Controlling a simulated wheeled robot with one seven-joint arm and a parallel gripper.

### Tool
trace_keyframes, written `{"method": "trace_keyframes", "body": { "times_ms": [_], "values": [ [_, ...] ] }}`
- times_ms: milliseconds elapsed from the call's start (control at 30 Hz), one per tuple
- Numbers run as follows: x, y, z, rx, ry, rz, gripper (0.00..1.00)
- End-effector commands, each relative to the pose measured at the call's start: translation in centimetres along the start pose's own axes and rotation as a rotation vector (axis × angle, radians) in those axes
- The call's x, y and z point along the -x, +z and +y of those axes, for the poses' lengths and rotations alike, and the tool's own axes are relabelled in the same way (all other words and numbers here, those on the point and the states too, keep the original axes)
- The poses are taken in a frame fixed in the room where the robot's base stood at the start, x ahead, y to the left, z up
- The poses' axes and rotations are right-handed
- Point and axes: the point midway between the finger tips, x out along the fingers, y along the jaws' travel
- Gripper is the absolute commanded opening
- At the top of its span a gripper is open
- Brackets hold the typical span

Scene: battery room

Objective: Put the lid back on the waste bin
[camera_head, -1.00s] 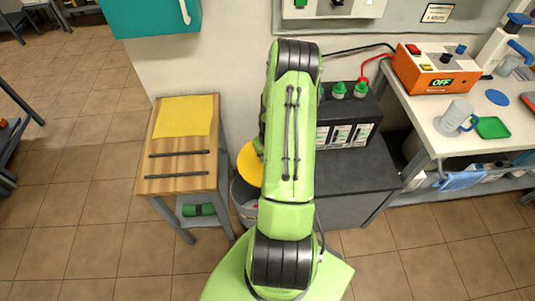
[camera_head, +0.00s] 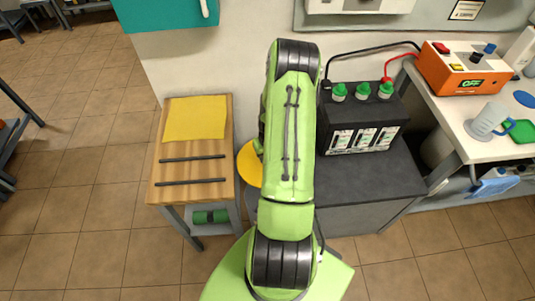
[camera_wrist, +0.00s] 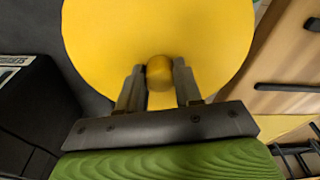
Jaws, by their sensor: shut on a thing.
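The yellow round lid (camera_head: 247,167) shows partly beside my arm in the head view. In the wrist view the lid (camera_wrist: 100,30) fills the upper middle, with its round yellow knob (camera_wrist: 159,70) between my fingertips. My gripper (camera_wrist: 159,78) is shut on this knob and holds the lid. In the head view my green arm covers the gripper and most of the lid. The waste bin cannot be made out in either current view; my arm and the lid block the area where it could be.
A wooden-topped stand (camera_head: 160,185) with a yellow cloth (camera_head: 195,117) and two black bars is close on the left. A dark cabinet (camera_head: 385,185) bearing a black battery (camera_head: 362,110) is close on the right. An orange power unit (camera_head: 462,72) sits on the right bench. Floor is open at left.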

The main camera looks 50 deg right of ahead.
Motion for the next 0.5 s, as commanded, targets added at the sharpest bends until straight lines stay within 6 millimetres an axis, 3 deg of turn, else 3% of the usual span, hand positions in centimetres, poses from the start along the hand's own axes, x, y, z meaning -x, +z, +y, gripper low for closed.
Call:
{"method": "trace_keyframes", "body": {
  "times_ms": [267, 400, 500],
  "values": [
    [-6.5, 1.0, 0.0, 0.0, 0.0, 0.0, 0.01],
    [-13.2, 2.1, 0.0, -0.002, -0.003, -0.004, 0.01],
    [-16.8, 2.6, 0.0, -0.002, -0.002, -0.002, 0.01]
  ]
}}
